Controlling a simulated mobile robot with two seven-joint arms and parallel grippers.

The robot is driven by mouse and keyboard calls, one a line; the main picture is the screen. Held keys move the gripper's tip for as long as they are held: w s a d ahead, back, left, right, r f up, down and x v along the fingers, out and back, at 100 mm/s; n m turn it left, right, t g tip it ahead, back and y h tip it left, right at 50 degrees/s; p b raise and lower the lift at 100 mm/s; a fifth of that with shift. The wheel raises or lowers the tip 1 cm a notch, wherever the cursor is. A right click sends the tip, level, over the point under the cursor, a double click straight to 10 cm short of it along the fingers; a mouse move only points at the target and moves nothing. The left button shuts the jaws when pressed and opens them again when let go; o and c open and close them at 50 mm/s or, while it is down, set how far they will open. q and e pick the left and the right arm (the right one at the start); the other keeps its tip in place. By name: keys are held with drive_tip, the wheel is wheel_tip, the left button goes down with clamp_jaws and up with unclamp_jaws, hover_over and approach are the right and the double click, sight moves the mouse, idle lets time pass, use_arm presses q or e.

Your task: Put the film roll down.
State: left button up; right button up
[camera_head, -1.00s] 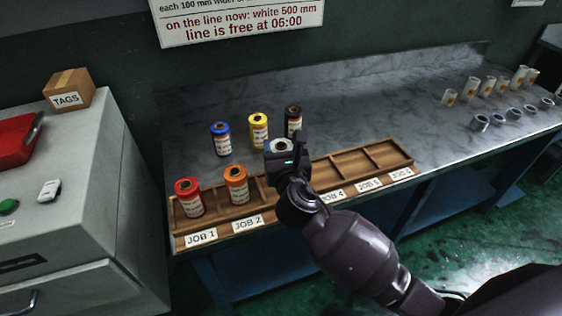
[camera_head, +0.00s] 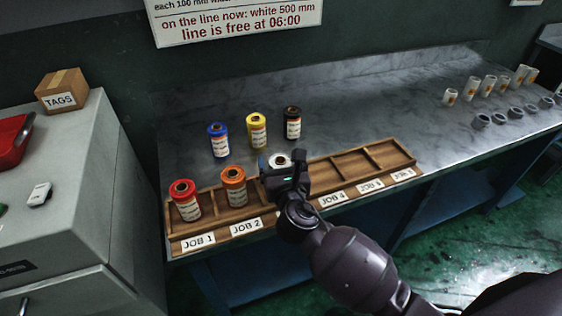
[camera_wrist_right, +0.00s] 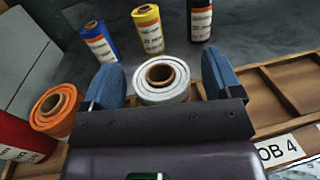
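The white film roll (camera_head: 279,160) stands in the wooden tray (camera_head: 330,180), in the place to the right of JOB 2; its lower part is hidden by my gripper. My right gripper (camera_head: 285,171) is around it from the front. In the right wrist view the white roll (camera_wrist_right: 161,80) is upright between the two blue fingers (camera_wrist_right: 163,85), with a small gap on each side, so the gripper looks open. My left gripper is not in view.
An orange roll (camera_head: 233,187) and a red roll (camera_head: 185,201) stand in the tray to the left. Blue (camera_head: 218,141), yellow (camera_head: 257,132) and black (camera_head: 292,123) rolls stand behind it. The tray's right compartments are empty. Several white rolls and grey rings are far right.

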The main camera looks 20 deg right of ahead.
drive_tip(key=shift+r, duration=0.15)
drive_tip(key=s+a, duration=0.1)
drive_tip(key=s, duration=1.1)
drive_tip(key=shift+a+p, duration=0.35)
drive_tip(key=shift+p, duration=0.1)
drive_tip(key=s+d+f+m+g+y, duration=0.1)
drive_tip(key=s+d+f+m+g, duration=0.2)
drive_tip(key=m, duration=1.3)
drive_tip(key=s+d+f+m+g+y, duration=0.1)
drive_tip(key=s+d+f+m+g, duration=0.2)
drive_tip(key=s+d+f+m, duration=0.6)
drive_tip(key=s+f+m, duration=0.3)
drive_tip(key=f+m, duration=0.3)
drive_tip(key=m, duration=0.2)
drive_tip(key=shift+f+g+y, duration=0.15)
drive_tip(key=shift+g+y, duration=0.15)
drive_tip(key=shift+g, duration=0.1)
